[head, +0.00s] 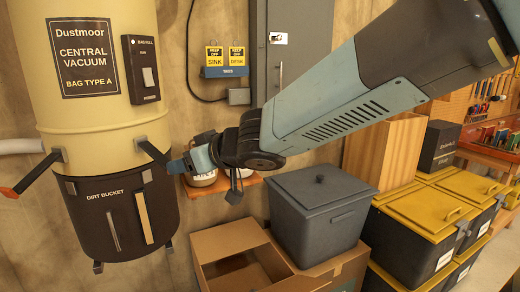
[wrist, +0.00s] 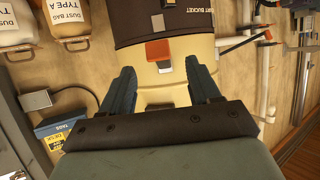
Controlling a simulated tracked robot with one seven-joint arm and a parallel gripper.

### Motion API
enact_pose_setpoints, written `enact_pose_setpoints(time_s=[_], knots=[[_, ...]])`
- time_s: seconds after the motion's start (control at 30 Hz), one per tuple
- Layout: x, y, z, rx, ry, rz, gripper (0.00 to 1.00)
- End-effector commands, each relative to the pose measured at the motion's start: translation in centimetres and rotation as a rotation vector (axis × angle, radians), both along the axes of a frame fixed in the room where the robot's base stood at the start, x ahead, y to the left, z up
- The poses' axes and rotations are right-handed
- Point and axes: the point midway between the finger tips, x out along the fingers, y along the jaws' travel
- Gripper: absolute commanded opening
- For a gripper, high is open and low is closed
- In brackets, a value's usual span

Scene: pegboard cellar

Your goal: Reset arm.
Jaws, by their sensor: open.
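My arm reaches across the head view from the upper right. My gripper (head: 178,165) is beside the right side of the cream and dark central vacuum (head: 85,120), near its right latch (head: 152,150). In the wrist view my gripper (wrist: 161,78) has its two blue fingers spread, with nothing held between them. An orange-red latch tab (wrist: 159,49) on the vacuum shows beyond the gap, apart from the fingers. The dirt bucket (head: 120,215) hangs under the cream body. The left latch (head: 35,172) sticks outward with its orange tip.
A blue tag box (head: 225,72) and grey cabinet (head: 300,50) are on the wall. A small shelf (head: 222,184) is behind my gripper. Below stand an open cardboard box (head: 225,250), a grey lidded bin (head: 320,215) and yellow-lidded crates (head: 425,215).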

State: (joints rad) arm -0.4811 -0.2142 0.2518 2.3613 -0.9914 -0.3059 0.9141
Motion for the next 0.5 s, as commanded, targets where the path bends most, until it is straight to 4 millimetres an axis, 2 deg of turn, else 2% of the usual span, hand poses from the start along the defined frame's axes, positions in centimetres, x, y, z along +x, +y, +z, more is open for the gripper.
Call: enact_pose_setpoints(time_s=[0.5], knots=[[2.9,3.9,-2.1,0.001,0.003,-0.003,0.62]])
